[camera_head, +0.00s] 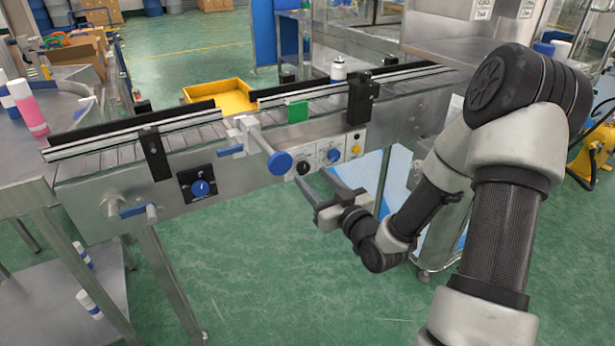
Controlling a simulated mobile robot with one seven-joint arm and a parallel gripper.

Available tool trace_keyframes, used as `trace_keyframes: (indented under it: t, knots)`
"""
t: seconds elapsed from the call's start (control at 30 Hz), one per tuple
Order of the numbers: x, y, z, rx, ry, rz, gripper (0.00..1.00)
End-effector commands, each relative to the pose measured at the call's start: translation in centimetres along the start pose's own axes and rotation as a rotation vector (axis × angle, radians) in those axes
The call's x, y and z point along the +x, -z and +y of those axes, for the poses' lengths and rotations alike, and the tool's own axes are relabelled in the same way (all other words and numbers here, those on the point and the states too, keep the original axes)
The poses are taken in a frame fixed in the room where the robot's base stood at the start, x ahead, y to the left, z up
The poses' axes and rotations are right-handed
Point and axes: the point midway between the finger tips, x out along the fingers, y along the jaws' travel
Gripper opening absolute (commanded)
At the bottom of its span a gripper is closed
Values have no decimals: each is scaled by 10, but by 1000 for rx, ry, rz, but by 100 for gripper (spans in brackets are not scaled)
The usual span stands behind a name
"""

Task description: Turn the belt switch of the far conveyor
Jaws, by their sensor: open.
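A steel conveyor (235,172) runs across the view from lower left to upper right. On its front side is a black plate with a blue rotary switch (200,188). Further right are a white panel with a black knob (303,167), a panel with a blue knob (333,155) and a panel with a yellow button (356,150). I cannot read their labels or tell which conveyor is the far one. My gripper (312,176) is open and empty. Its fingers point up and left, in front of and just below the black-knob and blue-knob panels; contact cannot be told.
A yellow tray (222,95) sits behind. The floor in front is clear.

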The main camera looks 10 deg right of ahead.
Motion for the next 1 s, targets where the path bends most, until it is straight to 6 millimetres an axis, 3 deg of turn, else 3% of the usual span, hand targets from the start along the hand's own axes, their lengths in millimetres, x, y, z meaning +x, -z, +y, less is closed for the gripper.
trace_keyframes:
  t: [0.23,0.6,0.67,0.87,1.0]
  knots:
    - [33,-1,0,0,1,1,46]
    - [40,0,0,1,0,0,46]
    - [39,0,0,1,0,0,40]
    - [39,0,0,1,0,0,6]
    - [39,0,0,4,0,0,5]
